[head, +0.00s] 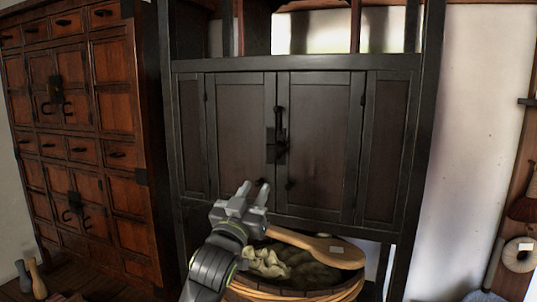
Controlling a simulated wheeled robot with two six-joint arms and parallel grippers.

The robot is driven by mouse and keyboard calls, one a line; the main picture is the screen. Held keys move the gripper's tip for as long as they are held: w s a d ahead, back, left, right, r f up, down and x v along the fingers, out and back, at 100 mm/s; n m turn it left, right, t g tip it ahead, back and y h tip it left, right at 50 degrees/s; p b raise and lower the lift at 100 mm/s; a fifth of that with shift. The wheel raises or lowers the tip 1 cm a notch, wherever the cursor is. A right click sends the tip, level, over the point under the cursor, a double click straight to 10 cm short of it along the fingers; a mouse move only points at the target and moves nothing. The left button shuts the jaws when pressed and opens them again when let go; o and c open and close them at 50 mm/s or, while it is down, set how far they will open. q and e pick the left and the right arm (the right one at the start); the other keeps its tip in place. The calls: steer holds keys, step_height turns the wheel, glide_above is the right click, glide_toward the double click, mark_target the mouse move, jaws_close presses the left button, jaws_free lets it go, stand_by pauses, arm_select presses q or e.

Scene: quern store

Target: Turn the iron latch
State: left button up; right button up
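The iron latch (280,128) is a dark upright bar with a plate below it, set on the seam between the two doors of the dark cabinet (325,140). Both doors look shut. My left gripper (254,188) is below and a little to the left of the latch in the picture. Its two fingers point up and stand apart, with nothing seen between them. It appears clear of the latch. My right gripper is not in view.
A round basket (290,295) with pale and dark lumpy contents stands below the cabinet doors, close to my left wrist. A wooden paddle (325,248) lies across it. A reddish-brown chest (115,150) stands at left. Pale wall is at right.

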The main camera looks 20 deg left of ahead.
mark_target(276, 151)
arm_select(q)
steer(key=p+x, duration=0.1)
steer(key=x, duration=0.4)
steer(key=p+x, duration=0.2)
steer(key=x, duration=0.4)
steer(key=r+p+x, duration=0.1)
steer(key=p+x, duration=0.1)
steer(key=x, duration=0.3)
steer(key=shift+d, duration=0.2)
steer(key=shift+w+r+p, duration=0.2)
steer(key=shift+w+p, duration=0.15)
steer(key=shift+w, duration=0.25)
steer(key=shift+c, duration=0.3)
jaws_close()
